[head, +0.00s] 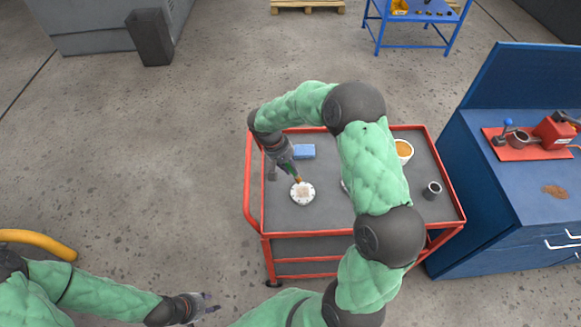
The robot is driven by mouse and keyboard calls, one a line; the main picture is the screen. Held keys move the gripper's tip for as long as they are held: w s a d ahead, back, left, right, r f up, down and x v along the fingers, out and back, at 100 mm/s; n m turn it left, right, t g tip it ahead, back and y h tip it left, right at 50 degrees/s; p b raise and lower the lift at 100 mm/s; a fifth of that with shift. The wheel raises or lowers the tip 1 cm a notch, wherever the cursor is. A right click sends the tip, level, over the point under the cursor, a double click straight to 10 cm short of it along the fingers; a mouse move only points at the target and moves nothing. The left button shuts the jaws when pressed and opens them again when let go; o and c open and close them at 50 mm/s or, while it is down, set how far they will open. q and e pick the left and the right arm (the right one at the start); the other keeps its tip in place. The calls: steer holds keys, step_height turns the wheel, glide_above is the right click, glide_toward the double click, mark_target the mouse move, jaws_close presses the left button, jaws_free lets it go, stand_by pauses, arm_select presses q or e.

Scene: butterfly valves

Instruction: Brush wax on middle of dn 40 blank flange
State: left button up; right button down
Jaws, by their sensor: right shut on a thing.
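A round pale blank flange (308,198) with holes around its rim lies flat on the grey top of the red cart (325,215). A light tan patch shows in its middle. My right gripper (288,166) is shut on a small brush (298,180), which points down at the flange. The brush tip is at the flange's upper part; I cannot tell if it touches. A white bowl with orange-yellow contents (404,149) stands at the cart's right, partly behind my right arm. My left gripper (209,305) is open and empty over the floor, in front of the cart.
A blue block (304,152) and a dark hollow cylinder (432,190) are on the cart. My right arm hides the cart's middle. A blue workbench (500,190) with a red device (550,132) stands at right. Floor left of the cart is clear.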

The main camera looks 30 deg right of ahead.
stand_by(0.5)
steer(key=shift+f+b, duration=0.5)
steer(key=shift+b, duration=0.05)
steer(key=shift+a+r, duration=0.1)
